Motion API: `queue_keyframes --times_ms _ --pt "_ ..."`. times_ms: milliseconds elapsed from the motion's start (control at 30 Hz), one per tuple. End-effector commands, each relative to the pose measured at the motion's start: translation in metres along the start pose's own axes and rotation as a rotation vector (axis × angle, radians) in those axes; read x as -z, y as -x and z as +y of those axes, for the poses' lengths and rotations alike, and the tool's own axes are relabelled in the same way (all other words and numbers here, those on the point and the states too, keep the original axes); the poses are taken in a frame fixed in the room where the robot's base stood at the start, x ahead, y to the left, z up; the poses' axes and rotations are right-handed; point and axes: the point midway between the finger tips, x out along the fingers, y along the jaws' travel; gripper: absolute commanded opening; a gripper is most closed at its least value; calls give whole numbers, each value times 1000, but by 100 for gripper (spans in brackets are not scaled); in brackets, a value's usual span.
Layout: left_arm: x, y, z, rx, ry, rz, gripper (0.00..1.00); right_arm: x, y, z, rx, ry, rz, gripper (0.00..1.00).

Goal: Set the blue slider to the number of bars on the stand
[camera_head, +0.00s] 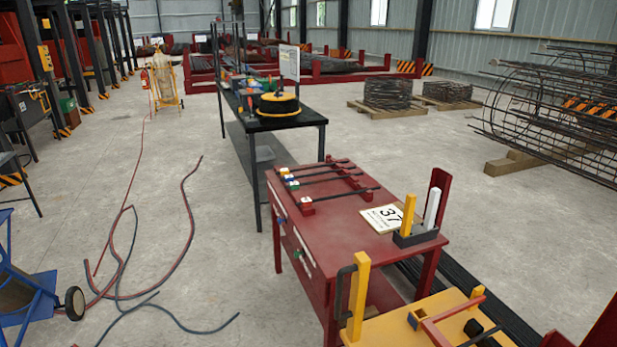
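A red table (350,225) stands in the middle of the view. On its far part, several thin dark bars (342,195) lie roughly side by side across red supports (365,182), with small coloured blocks (293,184) at their left ends. Pale strips with small coloured pieces run along the table's left side. One small piece there looks blue (281,219), and another lower down looks green (300,254). They are too small for me to read any marks or setting. Neither of my grippers is in view.
A yellow-topped bench (400,325) is nearest. A black table (262,121) stands behind. Hoses lie on the floor at left.

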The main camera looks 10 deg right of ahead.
Motion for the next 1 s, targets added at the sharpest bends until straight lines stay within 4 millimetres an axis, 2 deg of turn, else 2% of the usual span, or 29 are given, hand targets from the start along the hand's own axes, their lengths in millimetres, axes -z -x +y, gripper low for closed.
queue_keyframes --times_ms 600,1000 --pt "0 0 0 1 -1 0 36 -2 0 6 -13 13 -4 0" --pt "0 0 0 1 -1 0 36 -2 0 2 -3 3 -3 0"
